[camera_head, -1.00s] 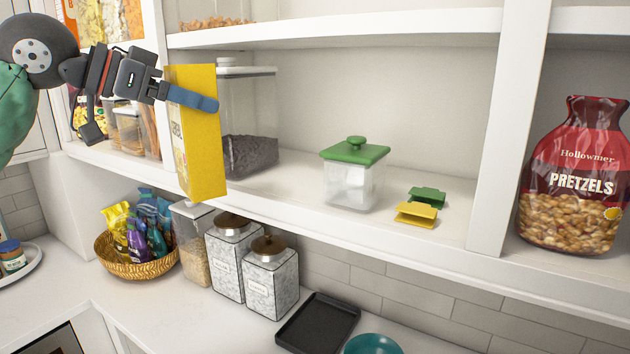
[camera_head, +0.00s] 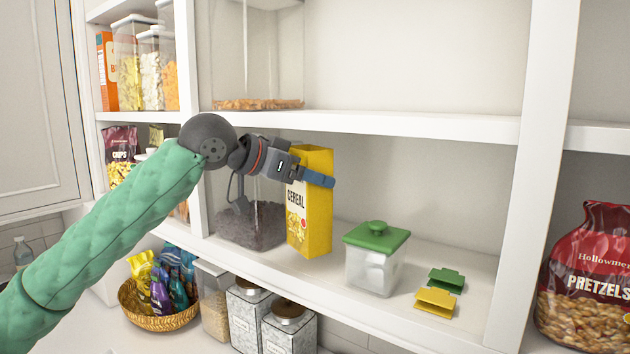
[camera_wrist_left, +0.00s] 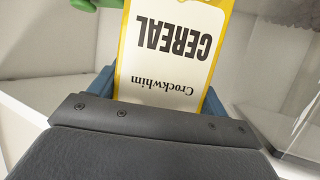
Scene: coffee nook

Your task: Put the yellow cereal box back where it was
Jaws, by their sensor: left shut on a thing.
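The yellow cereal box (camera_head: 318,222) is upright at the middle shelf, between a clear bin of dark contents (camera_head: 250,226) on its left and a green-lidded jar (camera_head: 375,262) on its right. My left gripper (camera_head: 318,178) is shut on the upper part of the box. In the left wrist view the box (camera_wrist_left: 172,50) shows its label upside down between the blue fingers. The box's base is at the shelf's front area; I cannot tell whether it touches the shelf. My right gripper is not in view.
A green clip (camera_head: 447,279) and a yellow clip (camera_head: 436,302) lie right of the jar. A pretzel bag (camera_head: 590,285) stands beyond the divider (camera_head: 535,170). Below are a snack basket (camera_head: 160,318) and canisters (camera_head: 290,330). The shelf behind the jar is clear.

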